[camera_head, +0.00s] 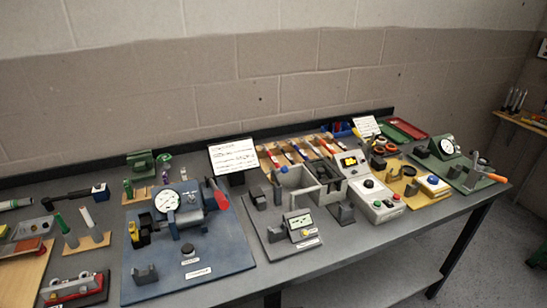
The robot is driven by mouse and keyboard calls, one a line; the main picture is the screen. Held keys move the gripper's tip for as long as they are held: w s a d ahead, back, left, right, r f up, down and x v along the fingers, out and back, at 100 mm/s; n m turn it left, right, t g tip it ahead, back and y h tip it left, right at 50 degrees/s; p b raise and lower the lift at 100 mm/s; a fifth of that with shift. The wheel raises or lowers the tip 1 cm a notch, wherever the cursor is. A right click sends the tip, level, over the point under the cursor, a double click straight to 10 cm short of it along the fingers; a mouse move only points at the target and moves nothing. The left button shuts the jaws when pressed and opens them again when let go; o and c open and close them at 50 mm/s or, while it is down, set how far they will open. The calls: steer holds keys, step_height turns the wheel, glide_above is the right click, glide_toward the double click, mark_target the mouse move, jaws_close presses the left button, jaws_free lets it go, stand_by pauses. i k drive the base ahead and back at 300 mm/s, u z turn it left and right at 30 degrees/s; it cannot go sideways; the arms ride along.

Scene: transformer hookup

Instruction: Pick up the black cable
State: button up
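I cannot make out the black cable for certain in the head view. A small black rounded item (378,162) sits toward the back right, near orange-handled pieces. Either is too small to identify surely. My gripper is not in view.
The grey workbench (300,272) is crowded with fixtures. A blue base (225,281) carries a dial gauge (167,201). A white sign (233,156) stands behind it. A grey control box (377,199) and a green plate (470,184) stand right. A brick wall closes the back.

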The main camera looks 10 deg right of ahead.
mark_target(286, 155)
steer(key=z, duration=1.4)
steer(key=k, duration=0.1)
steer(key=u, duration=2.75)
steer(key=k, duration=0.25)
steer(key=u, duration=2.65)
steer(key=k, duration=1.8)
steer(key=z, duration=0.4)
